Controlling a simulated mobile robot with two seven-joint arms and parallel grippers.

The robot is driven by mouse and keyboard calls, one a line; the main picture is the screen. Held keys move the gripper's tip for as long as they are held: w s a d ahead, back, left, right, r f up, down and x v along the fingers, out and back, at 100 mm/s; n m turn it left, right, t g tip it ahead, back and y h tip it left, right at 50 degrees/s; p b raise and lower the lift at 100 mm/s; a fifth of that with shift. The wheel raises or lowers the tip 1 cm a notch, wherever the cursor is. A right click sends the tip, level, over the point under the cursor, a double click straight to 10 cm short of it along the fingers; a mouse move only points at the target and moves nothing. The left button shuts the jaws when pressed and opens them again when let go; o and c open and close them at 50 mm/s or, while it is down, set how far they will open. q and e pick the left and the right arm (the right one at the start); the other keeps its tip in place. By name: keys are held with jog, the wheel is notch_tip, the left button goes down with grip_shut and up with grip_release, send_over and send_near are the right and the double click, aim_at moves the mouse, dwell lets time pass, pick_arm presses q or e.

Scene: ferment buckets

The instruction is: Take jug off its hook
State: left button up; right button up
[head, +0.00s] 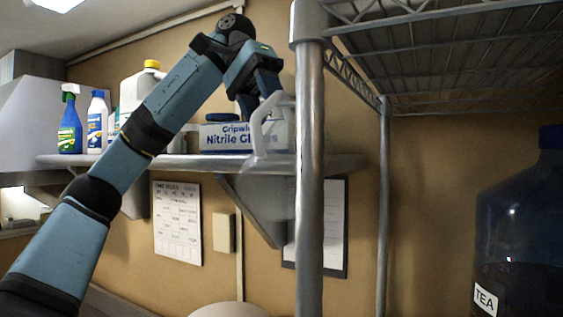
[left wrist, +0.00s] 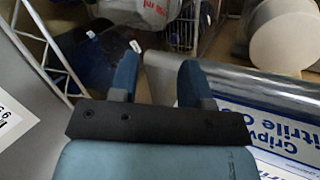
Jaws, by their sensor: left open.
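The jug (head: 256,132) is pale and translucent with a whitish loop handle. It hangs in front of the shelf edge, partly behind the metal rack post; its clear body is faint against the wall and bracket. I cannot make out its hook. My left gripper (head: 257,98) is open above the jug, its fingers pointing down close to the handle's top. I cannot tell whether they touch it. In the left wrist view the two blue fingers (left wrist: 158,82) are apart, with no handle clearly seen between them. My right gripper is not in view.
The wall shelf (head: 345,162) holds a nitrile glove box (head: 225,138), a blue spray bottle (head: 69,128), a white bottle (head: 97,125) and a yellow-capped jug (head: 151,66). The rack post (head: 310,200) stands close right of my gripper. A dark TEA container (head: 520,230) is at right.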

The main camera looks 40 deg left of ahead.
aim_at(272, 128)
pick_arm(q)
jog(key=b+x, duration=0.3)
jog(key=x, duration=0.5)
jog(key=shift+s+d+f+b, duration=0.15)
jog(key=shift+f+b, duration=0.2)
jog(key=shift+d+f, duration=0.25)
jog(key=shift+f, duration=0.1)
jog(key=shift+s, duration=0.1)
grip_shut()
